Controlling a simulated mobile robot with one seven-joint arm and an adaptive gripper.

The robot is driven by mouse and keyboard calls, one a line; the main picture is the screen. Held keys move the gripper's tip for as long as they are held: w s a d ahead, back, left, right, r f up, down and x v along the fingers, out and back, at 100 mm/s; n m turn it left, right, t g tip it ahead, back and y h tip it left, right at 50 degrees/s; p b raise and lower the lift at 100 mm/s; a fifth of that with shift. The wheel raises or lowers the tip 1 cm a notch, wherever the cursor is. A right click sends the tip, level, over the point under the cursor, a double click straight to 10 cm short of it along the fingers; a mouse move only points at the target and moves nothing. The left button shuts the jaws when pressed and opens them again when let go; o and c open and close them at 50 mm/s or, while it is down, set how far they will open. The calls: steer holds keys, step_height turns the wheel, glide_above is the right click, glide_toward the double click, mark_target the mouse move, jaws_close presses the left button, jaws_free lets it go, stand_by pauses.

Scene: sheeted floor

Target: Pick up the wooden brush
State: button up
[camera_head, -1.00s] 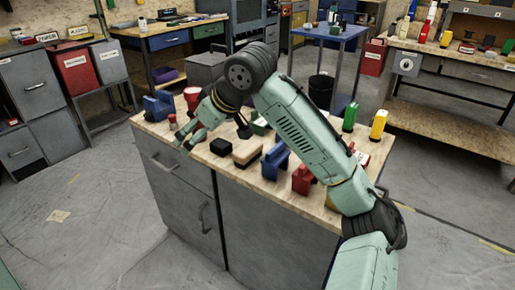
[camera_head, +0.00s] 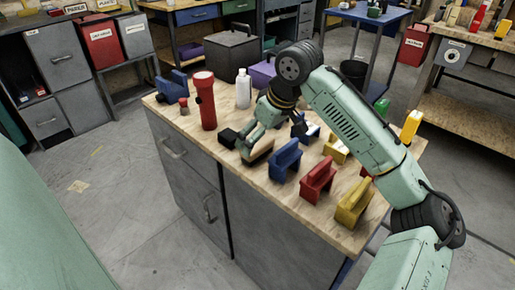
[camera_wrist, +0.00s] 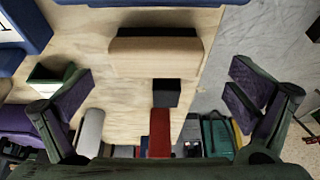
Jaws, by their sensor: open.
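The wooden brush (camera_head: 259,153), a pale wood block with a dark side, lies on the light wood worktop near its front edge. In the wrist view the brush (camera_wrist: 155,57) lies crosswise at the upper middle, its wood side toward me. My gripper (camera_head: 249,143) is over the worktop right by the brush and partly covers it. In the wrist view my gripper (camera_wrist: 160,76) has its fingers spread wide to either side, with nothing between them held. I cannot tell its exact height above the brush.
A small black block (camera_head: 228,138) lies left of the brush. A red flashlight (camera_head: 207,101) and a white bottle (camera_head: 243,88) stand behind. Blue (camera_head: 286,160), red (camera_head: 318,180) and yellow (camera_head: 354,203) objects stand in a row to the right.

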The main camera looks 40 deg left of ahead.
mark_target(258, 143)
steer(key=x, duration=0.4)
steer(key=shift+w+a, duration=0.15)
steer(key=shift+w, duration=0.1)
steer(key=shift+c, duration=0.2)
steer(key=c, duration=1.1)
